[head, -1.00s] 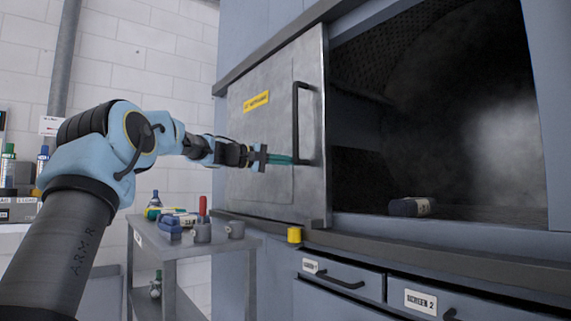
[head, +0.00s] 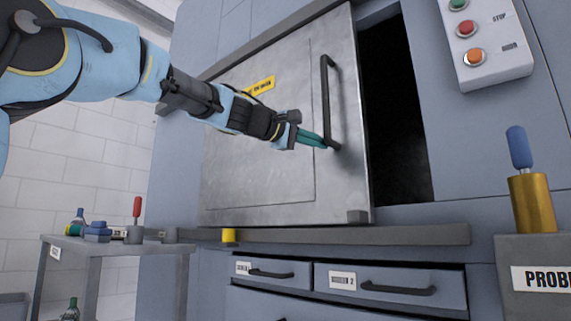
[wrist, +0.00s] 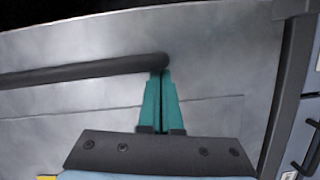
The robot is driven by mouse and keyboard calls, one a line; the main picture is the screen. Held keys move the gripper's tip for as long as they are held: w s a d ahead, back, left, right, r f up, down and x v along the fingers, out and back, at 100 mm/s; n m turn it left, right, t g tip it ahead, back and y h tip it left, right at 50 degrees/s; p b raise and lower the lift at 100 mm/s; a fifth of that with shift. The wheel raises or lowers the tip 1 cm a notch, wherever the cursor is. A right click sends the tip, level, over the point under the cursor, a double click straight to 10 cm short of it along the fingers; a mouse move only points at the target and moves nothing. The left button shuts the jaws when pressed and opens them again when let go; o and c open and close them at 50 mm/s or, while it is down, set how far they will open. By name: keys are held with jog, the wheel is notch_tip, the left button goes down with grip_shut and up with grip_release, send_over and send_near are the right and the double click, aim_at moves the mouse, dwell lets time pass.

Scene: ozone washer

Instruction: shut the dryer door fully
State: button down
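The dryer door (head: 255,165) is a grey metal sliding panel with a yellow label and a dark vertical bar handle (head: 327,105) near its right edge. A dark gap (head: 395,110) still shows between the door's right edge and the frame, so the door is partly open. My gripper (head: 328,145) is at the lower end of the handle, on its left side. In the wrist view its teal fingers (wrist: 161,85) lie together, with their tips at the end of the handle (wrist: 90,72). The fingers seem to touch the handle, not wrap around it.
A control panel (head: 485,40) with buttons is at the upper right. A brass holder with a blue-handled tool (head: 530,190) stands at the right. A side table (head: 110,244) holds tools at left.

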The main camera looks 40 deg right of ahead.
jog(key=s+d+p, duration=0.1)
jog(key=s+d, duration=0.3)
jog(key=s, duration=1.2)
jog(key=shift+s+d, duration=0.15)
jog(key=shift+s, duration=0.1)
jog(key=shift+w+p, duration=0.1)
jog(key=shift+p, duration=0.2)
